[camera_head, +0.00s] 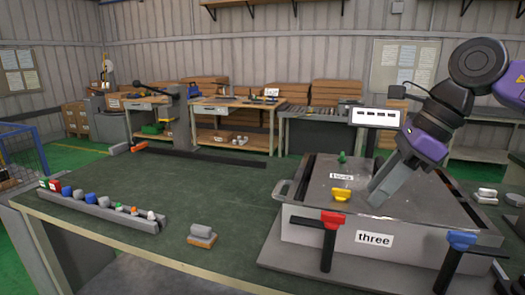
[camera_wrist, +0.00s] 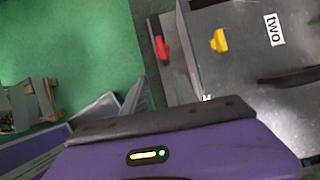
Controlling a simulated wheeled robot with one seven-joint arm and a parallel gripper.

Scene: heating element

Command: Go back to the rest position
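A large grey box (camera_head: 335,222) with a "three" label (camera_head: 374,239) on its front stands on the dark table. A yellow knob (camera_head: 341,194) and a green knob (camera_head: 342,157) are on its top. A red-handled clamp (camera_head: 332,222) and a blue-handled clamp (camera_head: 460,240) are at its front. My gripper (camera_head: 378,196) points down and to the left over the box top, right of the yellow knob; whether it touches is unclear. Its finger gap is not visible. The wrist view shows my purple wrist, the yellow knob (camera_wrist: 219,41), the red handle (camera_wrist: 161,47) and a "two" label (camera_wrist: 274,29).
A grey rail (camera_head: 100,208) with several coloured small parts lies on the left of the table (camera_head: 225,200). A grey and orange block (camera_head: 201,236) sits between rail and box. Small white-topped pieces (camera_head: 487,194) stand to the right. Workbenches (camera_head: 235,115) line the back wall.

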